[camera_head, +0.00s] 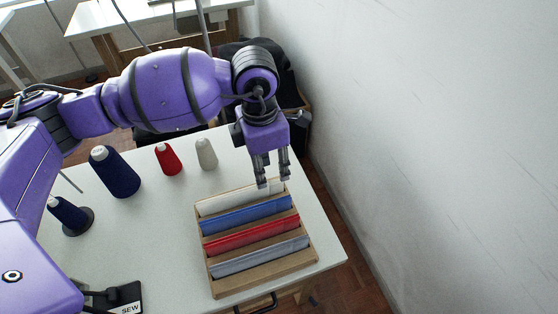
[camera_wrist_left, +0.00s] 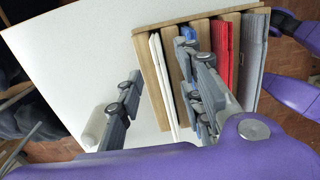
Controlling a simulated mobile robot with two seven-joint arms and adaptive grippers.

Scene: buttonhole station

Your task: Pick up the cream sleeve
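The cream sleeve (camera_head: 225,202) stands in the far slot of a wooden rack (camera_head: 303,272) on the white table. It also shows in the left wrist view (camera_wrist_left: 162,82) as a thin pale strip seen from above. My left gripper (camera_head: 274,182) points down over the right end of this sleeve. Its fingers (camera_wrist_left: 160,62) are apart, one on each side of the sleeve in the left wrist view, and hold nothing. Whether they touch it I cannot tell. My right gripper is not in view.
Blue (camera_head: 246,214), red (camera_head: 252,234) and grey (camera_head: 260,256) sleeves fill the nearer slots. Thread cones in navy (camera_head: 115,172), red (camera_head: 168,159) and cream (camera_head: 206,154) stand to the left. A white wall (camera_head: 430,150) rises beyond the table's right edge.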

